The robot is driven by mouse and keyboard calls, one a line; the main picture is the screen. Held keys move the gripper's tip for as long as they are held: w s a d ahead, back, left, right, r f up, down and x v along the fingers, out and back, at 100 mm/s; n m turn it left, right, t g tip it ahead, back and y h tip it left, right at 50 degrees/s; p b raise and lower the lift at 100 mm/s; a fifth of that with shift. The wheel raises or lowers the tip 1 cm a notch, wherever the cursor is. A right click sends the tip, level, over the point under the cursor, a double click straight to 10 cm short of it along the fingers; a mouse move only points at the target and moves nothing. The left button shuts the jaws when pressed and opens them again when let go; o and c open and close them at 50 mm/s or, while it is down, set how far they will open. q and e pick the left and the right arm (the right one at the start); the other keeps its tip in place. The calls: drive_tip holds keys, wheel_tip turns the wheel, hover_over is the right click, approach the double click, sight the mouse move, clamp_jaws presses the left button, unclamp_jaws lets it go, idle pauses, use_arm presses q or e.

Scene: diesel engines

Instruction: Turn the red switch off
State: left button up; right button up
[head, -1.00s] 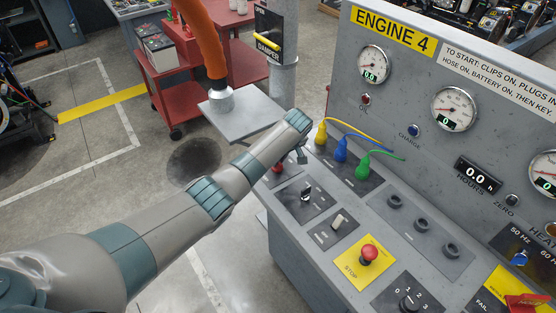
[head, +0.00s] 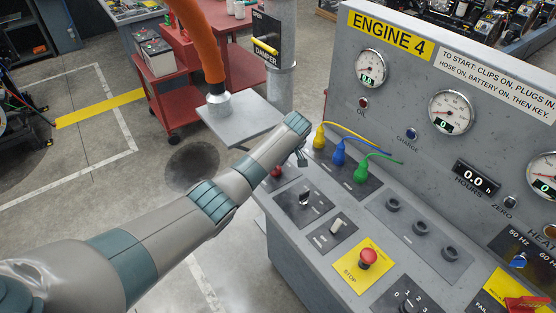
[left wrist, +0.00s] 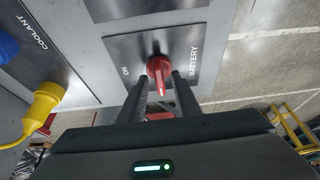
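The red switch (left wrist: 158,68) is a rotary knob on a dark plate marked BATTERY and ON in the left wrist view. Its handle bar runs toward the bottom of that picture, toward my gripper. In the head view a small part of the red switch (head: 277,171) shows beside my left arm. My left gripper (left wrist: 160,80) is open, with one finger on each side of the knob and a visible gap on both sides. In the head view my left gripper (head: 301,158) is mostly hidden behind its own wrist. My right gripper is not in view.
Yellow (head: 320,137), blue (head: 339,152) and green (head: 361,173) plugs with cables stand close to my left gripper. A red STOP button (head: 368,257) and toggle switches sit nearer on the sloped console. The gauge panel (head: 420,90) rises behind. An orange hose (head: 203,45) hangs to the left.

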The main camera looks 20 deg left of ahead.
use_arm(q)
drive_tip(key=shift+d, duration=0.1)
drive_tip(key=v, duration=1.7)
drive_tip(key=shift+r, duration=0.2)
drive_tip(key=shift+f, duration=0.1)
